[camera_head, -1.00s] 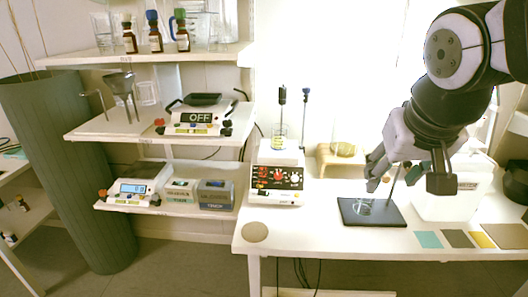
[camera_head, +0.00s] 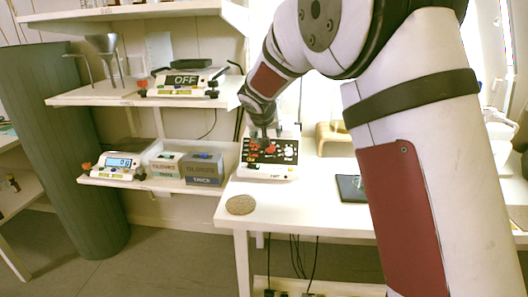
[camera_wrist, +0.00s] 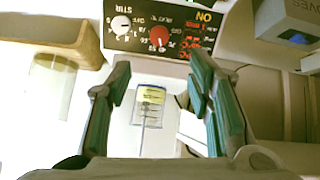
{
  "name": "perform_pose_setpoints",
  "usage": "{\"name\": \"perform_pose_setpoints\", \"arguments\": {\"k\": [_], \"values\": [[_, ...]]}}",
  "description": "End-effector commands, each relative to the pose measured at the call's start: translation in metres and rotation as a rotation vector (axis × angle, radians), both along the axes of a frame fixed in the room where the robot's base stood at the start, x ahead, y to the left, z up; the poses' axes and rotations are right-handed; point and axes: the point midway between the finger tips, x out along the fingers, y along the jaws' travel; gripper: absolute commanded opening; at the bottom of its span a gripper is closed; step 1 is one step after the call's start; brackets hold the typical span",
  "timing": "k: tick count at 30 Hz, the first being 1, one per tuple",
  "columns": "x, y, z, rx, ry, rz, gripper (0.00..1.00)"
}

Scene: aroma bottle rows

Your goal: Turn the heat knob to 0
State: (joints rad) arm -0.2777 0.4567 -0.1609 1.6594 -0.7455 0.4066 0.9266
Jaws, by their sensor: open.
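The stirrer hot plate (camera_head: 266,172) stands on the white table, its black control panel (camera_head: 287,147) facing front. In the wrist view the panel is upside down: a red knob (camera_wrist: 159,37) sits near its middle, a white knob (camera_wrist: 121,25) sits beside the STIR label, and red digits glow under ON. I take the red knob as the heat knob; its exact setting is too small to read. My gripper (camera_head: 264,132) is open and empty above and close to the panel, partly covering it in the head view. Its spread fingers (camera_wrist: 152,85) are apart from the red knob.
Shelves at left hold a scale (camera_head: 118,164) and glove boxes (camera_head: 203,168). A round cork mat (camera_head: 240,205) lies at the table front.

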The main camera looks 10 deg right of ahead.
Motion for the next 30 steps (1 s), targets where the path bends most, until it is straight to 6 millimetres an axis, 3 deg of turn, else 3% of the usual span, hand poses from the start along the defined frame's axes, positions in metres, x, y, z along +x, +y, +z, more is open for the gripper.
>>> {"name": "perform_pose_setpoints", "arguments": {"k": [19, 30], "values": [[0.073, -0.028, -0.079, -0.001, 0.004, -0.003, 0.47], [0.089, -0.032, -0.094, 0.000, 0.002, -0.001, 0.47]]}}
